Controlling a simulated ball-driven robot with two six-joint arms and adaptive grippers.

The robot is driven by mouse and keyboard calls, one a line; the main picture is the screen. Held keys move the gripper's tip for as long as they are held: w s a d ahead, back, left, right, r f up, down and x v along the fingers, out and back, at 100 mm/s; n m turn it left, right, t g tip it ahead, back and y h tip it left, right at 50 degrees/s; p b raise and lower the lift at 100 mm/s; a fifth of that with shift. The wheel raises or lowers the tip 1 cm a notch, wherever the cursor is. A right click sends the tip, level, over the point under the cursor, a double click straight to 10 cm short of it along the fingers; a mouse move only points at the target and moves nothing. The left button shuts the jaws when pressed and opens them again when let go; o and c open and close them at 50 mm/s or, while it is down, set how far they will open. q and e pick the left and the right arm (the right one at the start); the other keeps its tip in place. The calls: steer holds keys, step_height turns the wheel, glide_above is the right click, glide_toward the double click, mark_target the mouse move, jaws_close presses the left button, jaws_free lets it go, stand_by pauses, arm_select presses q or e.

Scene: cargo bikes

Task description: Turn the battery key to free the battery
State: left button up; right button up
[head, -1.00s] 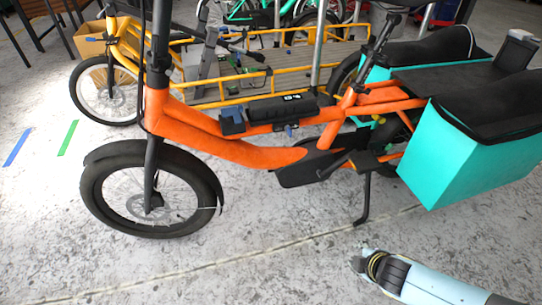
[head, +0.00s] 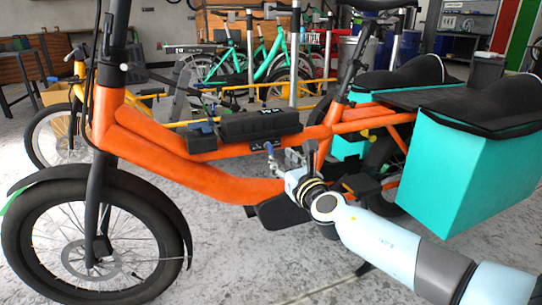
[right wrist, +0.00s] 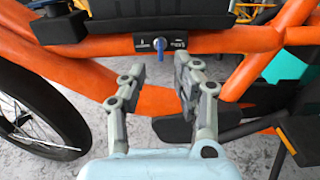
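The orange cargo bike (head: 190,170) fills the middle of the head view. Its black battery (head: 260,123) lies along the frame tube and also shows at the top of the right wrist view (right wrist: 130,24). Below it, a small dark lock plate (right wrist: 146,43) carries a blue key (right wrist: 161,54), pointing down. The key also shows small in the head view (head: 268,148). My right gripper (head: 281,160) is in front of the frame below the battery. In the right wrist view its fingers (right wrist: 155,75) are apart and empty, just below the key. My left gripper is out of view.
Teal panniers (head: 470,170) stand at the right, close to my right arm. The front wheel (head: 95,250) is at the left. Other bikes stand behind.

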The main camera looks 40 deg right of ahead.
mark_target(272, 150)
steer(key=b+x, duration=0.1)
steer(key=x, duration=0.6)
steer(key=shift+w+f, duration=0.1)
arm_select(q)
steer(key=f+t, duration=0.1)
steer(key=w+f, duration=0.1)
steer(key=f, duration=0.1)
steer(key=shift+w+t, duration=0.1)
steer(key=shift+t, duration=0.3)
arm_select(e)
jaws_close()
